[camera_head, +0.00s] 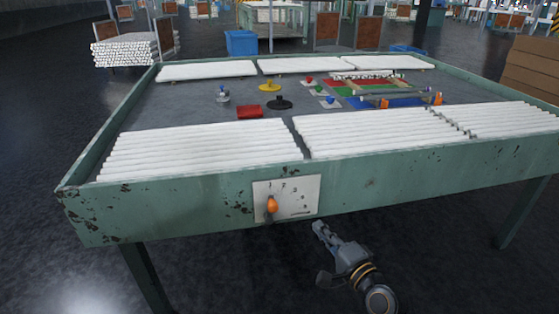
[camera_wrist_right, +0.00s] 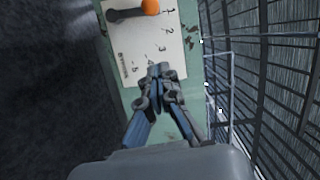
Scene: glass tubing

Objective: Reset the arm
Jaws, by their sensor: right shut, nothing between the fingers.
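My right gripper (camera_head: 320,228) is in front of the table's front panel, a little below and to the right of an orange-knobbed lever (camera_head: 271,205). The gripper is shut and empty, and it also shows in the right wrist view (camera_wrist_right: 158,70). The lever sits on a white plate (camera_head: 300,197) with printed marks. In the right wrist view the orange knob (camera_wrist_right: 150,7) is at the top, on a dark lever arm, and the white plate (camera_wrist_right: 165,35) carries numbers. The fingers appear apart from the knob. My left gripper is not in view.
The green table (camera_head: 165,205) holds white tubes (camera_head: 200,148) in rows along its front and back. A red block (camera_head: 250,112), yellow and black discs and a coloured fixture area (camera_head: 375,95) lie between. Dark floor is free in front of the table.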

